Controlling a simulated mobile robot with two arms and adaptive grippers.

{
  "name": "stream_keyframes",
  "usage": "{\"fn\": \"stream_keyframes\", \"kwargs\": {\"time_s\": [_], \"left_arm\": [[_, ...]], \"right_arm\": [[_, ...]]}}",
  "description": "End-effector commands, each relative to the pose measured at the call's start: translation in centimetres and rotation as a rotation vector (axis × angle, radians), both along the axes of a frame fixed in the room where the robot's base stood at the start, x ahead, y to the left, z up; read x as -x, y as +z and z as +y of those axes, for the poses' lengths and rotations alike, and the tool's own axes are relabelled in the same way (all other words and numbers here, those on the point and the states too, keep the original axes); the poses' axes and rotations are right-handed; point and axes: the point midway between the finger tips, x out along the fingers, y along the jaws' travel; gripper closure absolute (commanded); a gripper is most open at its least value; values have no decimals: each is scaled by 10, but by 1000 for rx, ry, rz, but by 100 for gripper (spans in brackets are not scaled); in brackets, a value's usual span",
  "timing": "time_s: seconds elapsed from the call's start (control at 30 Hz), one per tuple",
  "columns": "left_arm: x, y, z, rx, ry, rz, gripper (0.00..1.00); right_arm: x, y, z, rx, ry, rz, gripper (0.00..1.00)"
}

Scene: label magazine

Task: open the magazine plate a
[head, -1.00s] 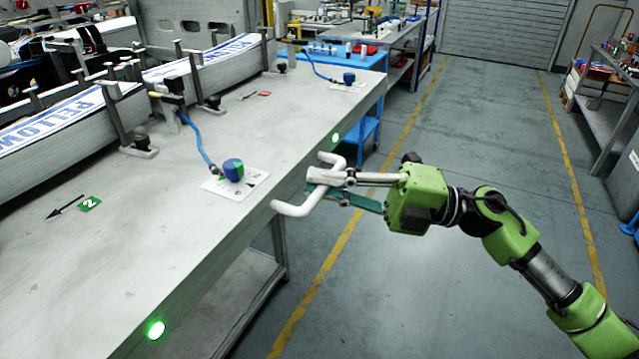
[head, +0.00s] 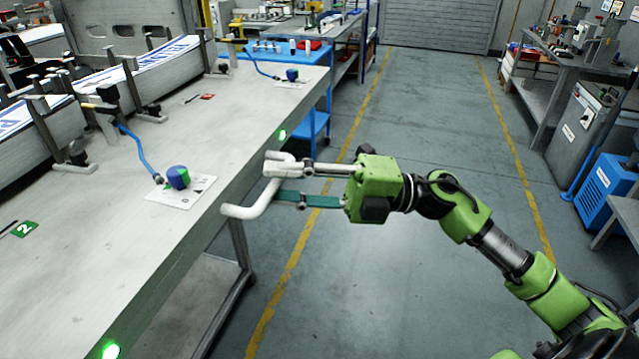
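A bent white bar handle (head: 238,212) stands off the near long edge of the grey bench. My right gripper (head: 271,183) is at this handle, reaching in from the right. Its pale upper finger lies across the bar in the picture, and its dark green lower finger ends beside the bar. A gap shows between the fingers, wider than the bar, so the gripper looks open around or beside it. Contact cannot be made out. No part in view is marked as plate a. My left gripper is not in view.
The grey bench (head: 110,235) carries long label stacks (head: 160,62), clamps, and a blue-green knob (head: 178,178) on a white sheet. Green lights (head: 282,134) mark its edge. A blue cart (head: 312,122) stands behind. The floor (head: 420,110) to the right is clear.

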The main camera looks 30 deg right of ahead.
Motion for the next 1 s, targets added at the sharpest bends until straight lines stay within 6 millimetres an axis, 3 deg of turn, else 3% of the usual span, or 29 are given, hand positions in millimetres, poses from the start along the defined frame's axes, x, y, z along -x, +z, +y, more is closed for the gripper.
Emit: {"fn": "stream_keyframes", "kwargs": {"time_s": [0.5,0.7,1.0], "left_arm": [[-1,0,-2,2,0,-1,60],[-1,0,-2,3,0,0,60],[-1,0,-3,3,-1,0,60]], "right_arm": [[34,-17,-85,0,-2,4,72],[40,-19,-97,2,0,1,72],[40,-19,-98,2,1,0,72]]}}
